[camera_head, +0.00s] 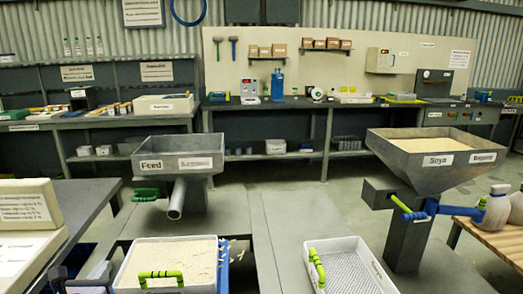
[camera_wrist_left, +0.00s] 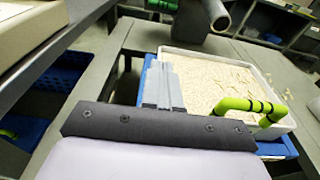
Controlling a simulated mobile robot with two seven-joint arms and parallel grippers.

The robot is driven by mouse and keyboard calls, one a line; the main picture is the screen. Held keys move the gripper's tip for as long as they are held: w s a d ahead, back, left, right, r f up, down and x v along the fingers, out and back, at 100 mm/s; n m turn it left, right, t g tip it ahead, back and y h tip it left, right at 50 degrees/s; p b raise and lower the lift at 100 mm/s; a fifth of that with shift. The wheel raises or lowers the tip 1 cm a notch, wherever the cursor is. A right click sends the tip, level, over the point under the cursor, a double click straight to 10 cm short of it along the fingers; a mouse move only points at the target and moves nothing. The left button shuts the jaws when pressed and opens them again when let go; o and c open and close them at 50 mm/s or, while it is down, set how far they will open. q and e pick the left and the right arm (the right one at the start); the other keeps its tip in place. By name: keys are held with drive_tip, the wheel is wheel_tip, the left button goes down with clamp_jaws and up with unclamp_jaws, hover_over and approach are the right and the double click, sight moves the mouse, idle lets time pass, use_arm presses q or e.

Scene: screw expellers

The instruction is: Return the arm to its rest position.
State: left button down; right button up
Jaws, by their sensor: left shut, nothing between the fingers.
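My left gripper (camera_head: 101,272) shows at the lower left edge of the head view, just left of a white tray of pale pellets (camera_head: 196,242). In the left wrist view its grey fingers (camera_wrist_left: 161,66) are together, with nothing between them. The same tray (camera_wrist_left: 285,78) lies to the right of the fingers there, with its green handle (camera_wrist_left: 258,107) at the near side. The fingers appear apart from the tray, though how high they are above its side cannot be told. My right gripper is not in view.
A feed hopper (camera_head: 172,150) with a spout stands behind the tray. A soya hopper (camera_head: 436,160) stands at the right. An empty-looking perforated tray (camera_head: 345,270) has a green handle. A beige box (camera_head: 28,204) sits on a dark bench at the left.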

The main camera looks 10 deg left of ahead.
use_arm(q)
drive_tip(key=w+a+r+m+t, duration=0.1)
drive_tip(key=w+a+r+m, duration=0.1)
drive_tip(key=a+r+m, duration=0.5)
drive_tip(key=s+d+f+n+g+h, duration=0.35)
drive_tip(key=s+d+f+n, duration=0.6)
drive_tip(key=n, duration=0.45)
drive_tip(key=s+d+f+n+g+h, duration=0.35)
drive_tip(key=s+d+f+n, duration=0.35)
drive_tip(key=s+f+n, duration=0.55)
drive_tip(key=d+f+n, duration=0.3)
drive_tip(key=d+n, duration=0.8)
drive_tip(key=d, duration=0.5)
drive_tip(key=shift+t, duration=0.3)
drive_tip(key=r+p, duration=0.3)
drive_tip(key=p, duration=0.1)
drive_tip(key=r+p, duration=0.1)
drive_tip(key=r, duration=0.1)
drive_tip(key=shift+w+d+r+p, duration=0.15)
drive_tip(key=shift+w+r+p, duration=0.15)
drive_tip(key=shift+p, duration=0.1)
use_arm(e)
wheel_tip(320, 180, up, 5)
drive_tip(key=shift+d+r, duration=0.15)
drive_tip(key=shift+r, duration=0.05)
